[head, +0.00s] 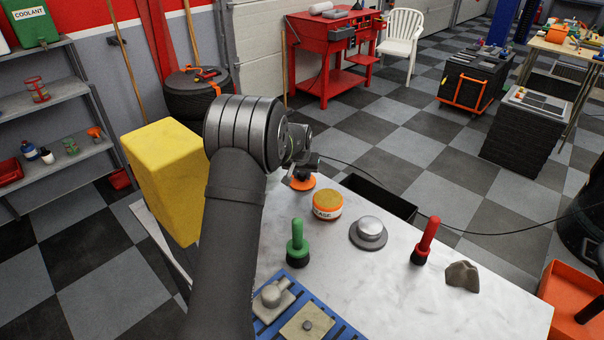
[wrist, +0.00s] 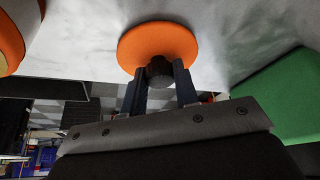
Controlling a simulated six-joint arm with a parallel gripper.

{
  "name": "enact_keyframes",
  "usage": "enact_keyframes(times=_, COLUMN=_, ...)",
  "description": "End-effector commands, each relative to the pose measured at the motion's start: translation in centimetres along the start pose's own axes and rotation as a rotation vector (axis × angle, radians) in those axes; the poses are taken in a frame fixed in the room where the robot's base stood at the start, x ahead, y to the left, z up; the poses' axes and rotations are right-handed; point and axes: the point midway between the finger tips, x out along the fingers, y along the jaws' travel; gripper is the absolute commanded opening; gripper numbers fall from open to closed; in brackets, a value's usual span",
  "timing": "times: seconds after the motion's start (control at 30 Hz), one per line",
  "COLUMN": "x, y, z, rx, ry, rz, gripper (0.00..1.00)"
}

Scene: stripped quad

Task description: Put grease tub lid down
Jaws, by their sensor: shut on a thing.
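The orange grease tub lid (head: 301,183) is at the back left of the white worktop, under my gripper (head: 303,178). In the wrist view the lid (wrist: 158,45) is a flat orange disc with a dark knob (wrist: 159,71). My gripper (wrist: 160,82) is shut on that knob. The lid is very close to the pale surface; I cannot tell whether it touches it. The grease tub (head: 327,205), white-labelled with an orange rim and an amber top, stands open to the right of the lid. Its orange side also shows in the wrist view (wrist: 12,38).
A grey domed metal part (head: 369,232), a green-handled tool (head: 297,245), a red-handled tool (head: 425,240) and a stone-like lump (head: 462,276) stand on the worktop (head: 390,300). A blue tray (head: 318,306) is at the front. A yellow block (head: 168,175) is left of my arm.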

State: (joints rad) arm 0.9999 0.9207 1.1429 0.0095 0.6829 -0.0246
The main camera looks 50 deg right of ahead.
Motion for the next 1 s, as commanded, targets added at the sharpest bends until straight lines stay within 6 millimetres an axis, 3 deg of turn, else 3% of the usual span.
enact_keyframes(times=0.03, x=0.2, y=0.0, z=0.1, rx=0.0, ry=-0.001, rz=0.0, gripper=0.06)
enact_keyframes(times=0.07, x=0.2, y=0.0, z=0.1, rx=0.0, ry=-0.001, rz=0.0, gripper=0.32)
enact_keyframes(times=0.17, x=0.1, y=0.0, z=0.1, rx=0.0, ry=-0.001, rz=0.0, gripper=0.49)
enact_keyframes(times=0.57, x=-0.7, y=0.0, z=-0.1, rx=0.0, ry=0.0, rz=0.0, gripper=0.49)
enact_keyframes(times=1.0, x=-8.8, y=0.0, z=-0.1, rx=0.0, ry=0.001, rz=0.0, gripper=0.49)
